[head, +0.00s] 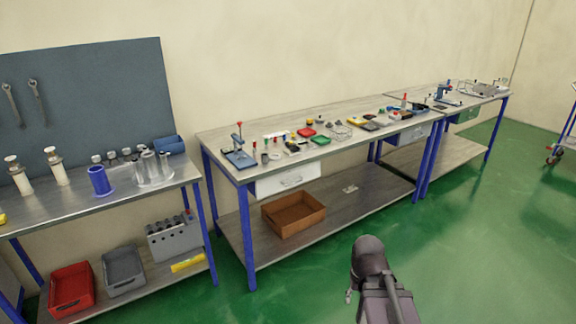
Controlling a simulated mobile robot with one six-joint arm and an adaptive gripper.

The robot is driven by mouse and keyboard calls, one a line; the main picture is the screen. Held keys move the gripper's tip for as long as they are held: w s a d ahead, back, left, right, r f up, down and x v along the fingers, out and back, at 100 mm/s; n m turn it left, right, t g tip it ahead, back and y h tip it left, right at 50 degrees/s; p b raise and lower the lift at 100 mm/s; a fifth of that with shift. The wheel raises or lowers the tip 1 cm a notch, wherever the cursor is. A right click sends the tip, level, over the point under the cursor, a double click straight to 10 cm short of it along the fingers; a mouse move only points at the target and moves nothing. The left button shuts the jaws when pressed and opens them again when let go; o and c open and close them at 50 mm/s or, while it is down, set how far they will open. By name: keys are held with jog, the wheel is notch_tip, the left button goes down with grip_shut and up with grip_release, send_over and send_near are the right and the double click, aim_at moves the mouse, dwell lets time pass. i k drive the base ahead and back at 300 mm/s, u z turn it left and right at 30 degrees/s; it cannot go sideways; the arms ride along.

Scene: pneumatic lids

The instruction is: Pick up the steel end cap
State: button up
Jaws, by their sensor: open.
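I cannot single out the steel end cap with certainty; the parts on the benches are small and far off. Several small parts, some grey, lie on the middle workbench (225,137) among coloured items. Steel cylinders (150,165) stand on a shiny plate on the left workbench (60,212). Part of my arm rises at the bottom, right of centre, over the green floor and well apart from the benches. My gripper's fingers do not show.
A blue cylinder (98,180) stands on the left bench. Red (72,290) and grey (122,270) bins sit below it. A brown box (293,215) is on the middle bench's lower shelf. The green floor (480,240) in front is clear. A wheeled cart (556,155) stands far right.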

aim_at(265, 157)
jog(key=z, duration=0.2)
jog(key=k, duration=0.7)
jog(key=z, duration=0.55)
jog(key=i, duration=1.85)
jog(key=u, duration=0.55)
jog(key=i, duration=0.6)
jog(key=u, duration=0.9)
jog(key=i, duration=0.75)
jog(key=u, duration=0.45)
